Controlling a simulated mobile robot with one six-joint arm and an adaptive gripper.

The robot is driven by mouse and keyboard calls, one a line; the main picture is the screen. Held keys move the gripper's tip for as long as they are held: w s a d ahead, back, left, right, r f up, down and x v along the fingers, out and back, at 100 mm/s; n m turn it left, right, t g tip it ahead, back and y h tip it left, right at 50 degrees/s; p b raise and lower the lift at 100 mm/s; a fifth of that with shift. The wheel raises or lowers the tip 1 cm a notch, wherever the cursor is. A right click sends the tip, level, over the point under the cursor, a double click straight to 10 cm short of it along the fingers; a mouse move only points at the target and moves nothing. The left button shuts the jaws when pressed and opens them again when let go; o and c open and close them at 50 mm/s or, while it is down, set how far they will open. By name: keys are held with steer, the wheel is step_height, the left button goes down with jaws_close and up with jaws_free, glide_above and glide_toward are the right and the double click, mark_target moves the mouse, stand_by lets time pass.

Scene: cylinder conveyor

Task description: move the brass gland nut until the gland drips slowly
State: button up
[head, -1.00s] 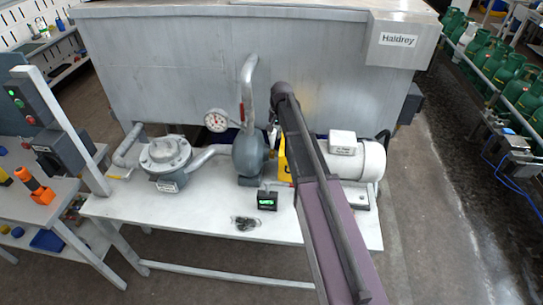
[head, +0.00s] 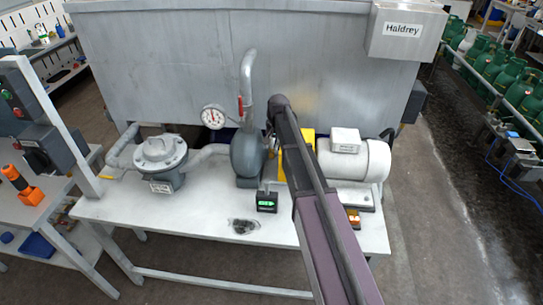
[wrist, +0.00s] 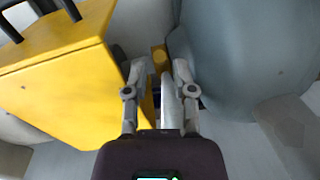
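The brass gland nut (wrist: 160,57) is a small yellow-brown piece in the wrist view, just beyond and between my fingertips. It sits in the narrow gap between the yellow guard (wrist: 60,85) and the grey pump body (wrist: 245,50). My gripper (wrist: 160,68) is open, with a finger on either side of the nut's line; contact is not visible. A pale shaft-like part lies between the fingers. In the head view my arm hides the nut and fingers beside the pump (head: 247,155). No drip can be made out.
A large grey tank (head: 170,65) rises behind. A dark wet-looking patch (head: 244,226) marks the bench front.

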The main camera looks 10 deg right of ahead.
mark_target(271, 151)
steer(key=shift+w+a+f+b, duration=0.1)
steer(key=shift+a+f+b, duration=0.1)
steer(key=shift+f+b, duration=1.35)
steer(key=shift+f, duration=0.15)
jaws_close()
